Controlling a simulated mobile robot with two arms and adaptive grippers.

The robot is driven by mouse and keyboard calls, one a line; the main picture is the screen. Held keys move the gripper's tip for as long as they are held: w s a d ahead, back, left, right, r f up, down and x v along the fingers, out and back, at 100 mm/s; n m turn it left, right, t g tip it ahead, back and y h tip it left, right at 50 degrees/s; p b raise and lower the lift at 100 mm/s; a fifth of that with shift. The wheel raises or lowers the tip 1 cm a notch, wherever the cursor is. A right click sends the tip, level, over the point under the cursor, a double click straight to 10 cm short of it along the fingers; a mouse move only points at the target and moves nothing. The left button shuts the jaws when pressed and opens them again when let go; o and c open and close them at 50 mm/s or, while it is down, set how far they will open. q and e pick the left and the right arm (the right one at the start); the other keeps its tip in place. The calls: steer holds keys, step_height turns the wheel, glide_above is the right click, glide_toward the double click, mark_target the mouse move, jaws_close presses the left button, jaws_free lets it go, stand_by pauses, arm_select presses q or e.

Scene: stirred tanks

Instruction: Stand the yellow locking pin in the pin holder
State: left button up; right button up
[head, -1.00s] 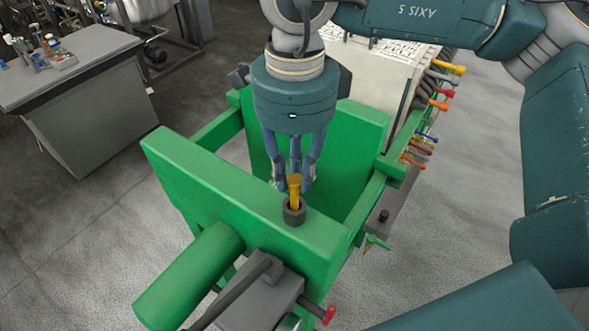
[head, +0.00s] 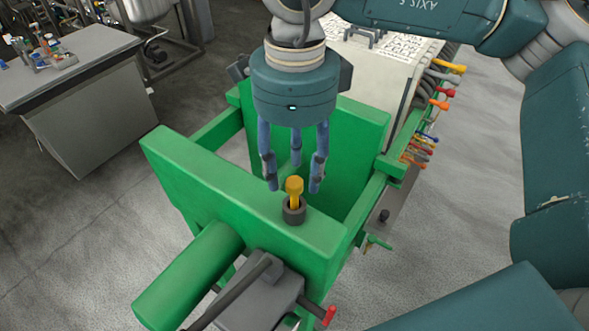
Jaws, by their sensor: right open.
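The yellow locking pin (head: 295,188) stands upright in the dark round pin holder (head: 294,211) on top of the green frame's front beam. Its head and part of its shaft show above the holder's rim; its lower end is hidden inside. My right gripper (head: 294,183) hangs fingers-down over the pin. Its fingers are spread open around and behind the pin head, with visible gaps at the sides, and it holds nothing. My left gripper is not in view.
The green frame (head: 220,190) surrounds the gripper, with an upright green plate behind it. A grey table (head: 80,90) with small items stands at the left. Coloured handles (head: 430,130) line the right side. A grey box (head: 262,293) sits in front of the beam.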

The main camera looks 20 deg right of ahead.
step_height(320, 180, up, 11)
stand_by(0.3)
